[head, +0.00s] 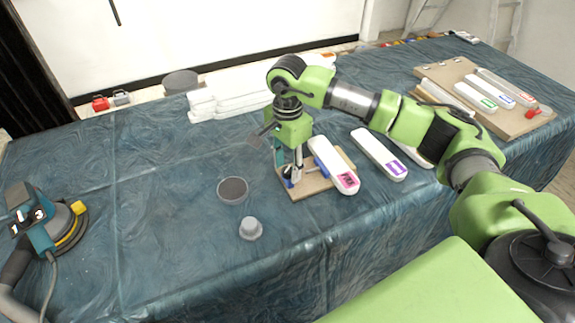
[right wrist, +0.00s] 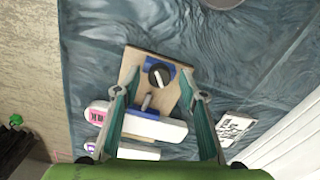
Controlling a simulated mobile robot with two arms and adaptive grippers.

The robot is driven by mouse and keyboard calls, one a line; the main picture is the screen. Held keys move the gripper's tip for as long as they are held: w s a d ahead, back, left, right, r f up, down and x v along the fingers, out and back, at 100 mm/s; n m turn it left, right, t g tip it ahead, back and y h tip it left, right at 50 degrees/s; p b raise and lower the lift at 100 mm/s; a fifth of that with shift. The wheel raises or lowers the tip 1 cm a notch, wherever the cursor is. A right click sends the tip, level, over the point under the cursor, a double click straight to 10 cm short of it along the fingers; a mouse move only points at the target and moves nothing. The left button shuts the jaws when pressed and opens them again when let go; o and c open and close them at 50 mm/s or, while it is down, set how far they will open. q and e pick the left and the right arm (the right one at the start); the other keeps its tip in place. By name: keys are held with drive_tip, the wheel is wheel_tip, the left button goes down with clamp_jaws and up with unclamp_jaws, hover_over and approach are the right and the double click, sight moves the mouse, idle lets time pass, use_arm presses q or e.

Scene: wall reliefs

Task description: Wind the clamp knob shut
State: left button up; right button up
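The clamp's black knob (right wrist: 159,76) sits on a blue base on a small wooden board (right wrist: 130,66). A pale line runs across the knob's top. A metal pin (right wrist: 147,101) stands beside it. A white box with a pink label (right wrist: 170,130) lies across the board; the head view shows it too (head: 333,164). My right gripper (right wrist: 160,80) points down with its teal fingers apart, one on each side of the knob; I see no contact. In the head view the right gripper (head: 289,162) is over the board (head: 308,188) and partly hides the knob. My left gripper is not in view.
A grey cup-like piece (head: 250,229) and a round dark dish (head: 232,190) stand left of the board. A sander (head: 48,222) lies at the far left. More white boxes (head: 379,154) lie to the right. The table's front left is mostly clear.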

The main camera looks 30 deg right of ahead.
sight(288, 170)
drive_tip(key=shift+r, duration=0.1)
wheel_tip(288, 170, up, 12)
idle(0.6)
drive_tip(key=shift+s+f, duration=0.1)
drive_tip(key=shift+f, duration=0.1)
idle(0.3)
